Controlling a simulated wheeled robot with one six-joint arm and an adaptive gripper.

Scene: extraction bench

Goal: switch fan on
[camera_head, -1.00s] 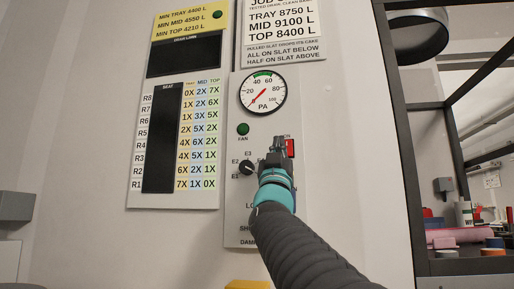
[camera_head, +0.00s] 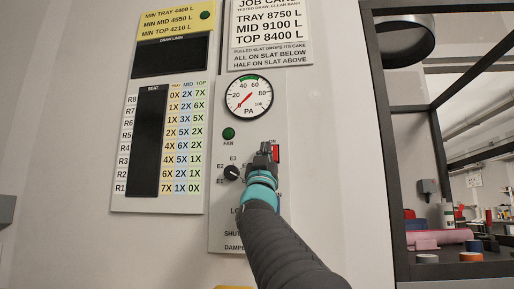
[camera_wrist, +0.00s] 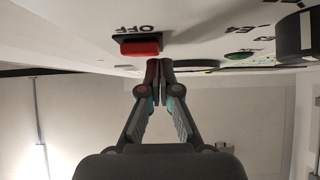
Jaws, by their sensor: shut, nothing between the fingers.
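The red fan switch (camera_head: 275,153) is on the grey control panel (camera_head: 222,221), with an ON label partly visible above it. In the wrist view the red switch (camera_wrist: 140,48) sits in a black mount beside an upside-down OFF label. My gripper (camera_head: 266,149) is shut and empty, at the panel just left of the switch, hiding part of it. In the wrist view the fingertips (camera_wrist: 160,64) are close to the switch; contact cannot be told. The green FAN lamp (camera_head: 228,133) is up and left of the gripper; whether it is lit is unclear.
The round PA gauge (camera_head: 249,97) has its needle at the low end. A black E1–E3 knob (camera_head: 232,173) is close left of my gripper. A chart board (camera_head: 158,205) hangs at left. A dark-framed enclosure (camera_head: 388,150) stands at right.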

